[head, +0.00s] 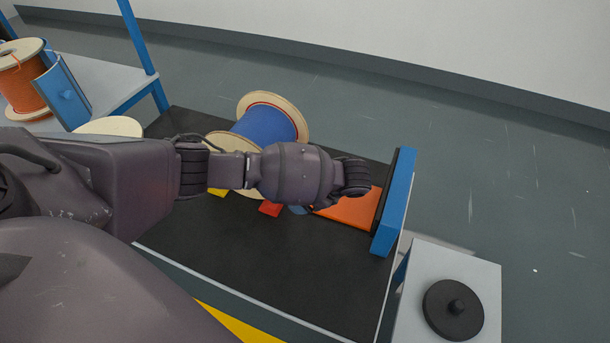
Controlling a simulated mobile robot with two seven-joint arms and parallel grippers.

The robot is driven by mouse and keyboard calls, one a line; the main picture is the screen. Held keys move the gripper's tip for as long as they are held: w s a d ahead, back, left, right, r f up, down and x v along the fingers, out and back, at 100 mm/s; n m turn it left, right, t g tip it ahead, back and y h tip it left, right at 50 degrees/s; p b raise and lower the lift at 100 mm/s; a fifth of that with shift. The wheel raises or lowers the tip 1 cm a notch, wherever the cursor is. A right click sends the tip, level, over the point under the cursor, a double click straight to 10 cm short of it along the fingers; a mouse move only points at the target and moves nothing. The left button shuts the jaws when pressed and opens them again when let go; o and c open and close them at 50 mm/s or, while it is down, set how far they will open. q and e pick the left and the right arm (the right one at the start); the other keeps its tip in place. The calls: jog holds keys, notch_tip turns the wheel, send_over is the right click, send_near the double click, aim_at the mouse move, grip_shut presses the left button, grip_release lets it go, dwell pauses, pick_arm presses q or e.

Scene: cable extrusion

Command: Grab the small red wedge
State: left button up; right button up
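A small red wedge (270,209) lies on the black table mat, just below my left forearm in the head view. Its upper part is covered by the arm. My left arm reaches across the table from the left, and its dark wrist end is above the orange plate, to the right of the wedge. The fingers of my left gripper cannot be made out, so I cannot tell whether they are open or hold anything. My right gripper is not in view.
A yellow piece (218,192) and a blue piece (299,210) flank the wedge. A blue cable spool (270,124) stands behind the arm. An orange plate (352,212) lies by the blue end panel (394,200). The mat's front part (290,265) is clear.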

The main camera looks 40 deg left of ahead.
aim_at(271, 204)
pick_arm(q)
jog(key=b+x, duration=0.1)
jog(key=x, duration=0.4)
jog(key=shift+s+d+f, duration=0.1)
jog(key=shift+d+f, duration=0.05)
jog(key=shift+f, duration=0.05)
jog(key=b+x, duration=0.2)
jog(key=x, duration=0.2)
jog(key=shift+f, duration=0.15)
jog(key=shift+a+f, duration=0.3)
jog(key=shift+a, duration=0.4)
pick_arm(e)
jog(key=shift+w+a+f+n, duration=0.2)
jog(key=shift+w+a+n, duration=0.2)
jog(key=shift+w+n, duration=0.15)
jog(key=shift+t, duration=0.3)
pick_arm(q)
jog(key=c, duration=1)
jog(key=shift+c, duration=0.2)
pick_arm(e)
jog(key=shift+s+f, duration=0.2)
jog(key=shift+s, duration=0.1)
